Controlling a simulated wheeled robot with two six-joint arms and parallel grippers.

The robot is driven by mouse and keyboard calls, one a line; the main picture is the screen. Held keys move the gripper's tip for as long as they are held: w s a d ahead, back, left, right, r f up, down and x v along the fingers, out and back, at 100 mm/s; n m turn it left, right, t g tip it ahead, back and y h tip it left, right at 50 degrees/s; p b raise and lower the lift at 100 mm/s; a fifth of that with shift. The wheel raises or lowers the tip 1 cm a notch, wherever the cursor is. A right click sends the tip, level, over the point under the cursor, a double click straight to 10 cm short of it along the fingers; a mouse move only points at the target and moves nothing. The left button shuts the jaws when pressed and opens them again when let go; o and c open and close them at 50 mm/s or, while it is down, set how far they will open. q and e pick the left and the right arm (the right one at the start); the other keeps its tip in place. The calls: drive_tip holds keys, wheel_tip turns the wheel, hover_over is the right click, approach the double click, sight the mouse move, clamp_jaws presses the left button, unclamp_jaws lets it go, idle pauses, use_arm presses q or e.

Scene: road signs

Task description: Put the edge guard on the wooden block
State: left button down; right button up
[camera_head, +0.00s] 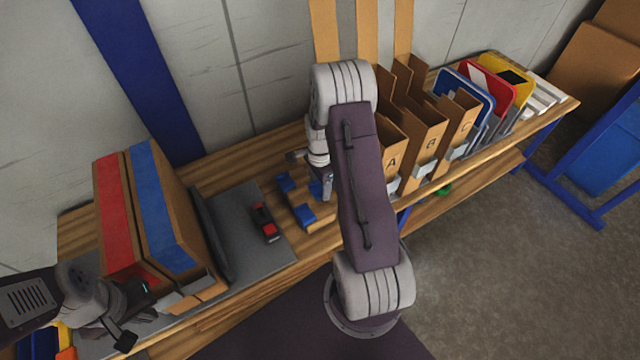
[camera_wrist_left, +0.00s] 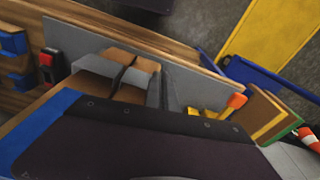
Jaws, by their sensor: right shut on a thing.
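The wooden block (camera_head: 296,203) lies on the bench near the middle of the head view, with blue guard pieces (camera_head: 286,181) on it. Blue pieces also show at the left edge of the left wrist view (camera_wrist_left: 13,42). My right gripper (camera_head: 327,187) reaches down at the block's right side, partly hidden by my own arm. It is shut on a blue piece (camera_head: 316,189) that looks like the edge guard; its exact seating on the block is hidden. My left gripper (camera_head: 128,318) is at the lower left, apart from the block, and its jaws are unclear.
Tall boxes with red and blue stripes (camera_head: 168,205) stand at the left. A small red-and-black object (camera_head: 265,222) lies on a grey mat (camera_head: 240,212). Lettered cardboard holders (camera_head: 425,140) and coloured signs (camera_head: 490,90) stand at the right. Floor is clear at lower right.

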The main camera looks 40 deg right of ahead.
sight(320, 191)
drive_tip(key=o, duration=1.3)
drive_tip(key=shift+f, duration=0.1)
drive_tip(key=shift+o, duration=0.2)
wheel_tip(320, 191, up, 13)
drive_tip(key=p, duration=0.3)
drive_tip(key=s+a+n, duration=0.6)
drive_tip(key=a+n, duration=0.2)
drive_tip(key=n, duration=0.1)
drive_tip(key=s+a+r+n+t, duration=0.1)
drive_tip(key=s+a+n, duration=0.5)
drive_tip(key=a+n, duration=0.2)
drive_tip(key=shift+a+r+n, duration=0.2)
drive_tip(key=shift+r+n, duration=0.1)
drive_tip(key=shift+n, duration=0.7)
wheel_tip(320, 191, up, 8)
drive_tip(key=p, duration=0.7)
drive_tip(key=shift+f, duration=0.15)
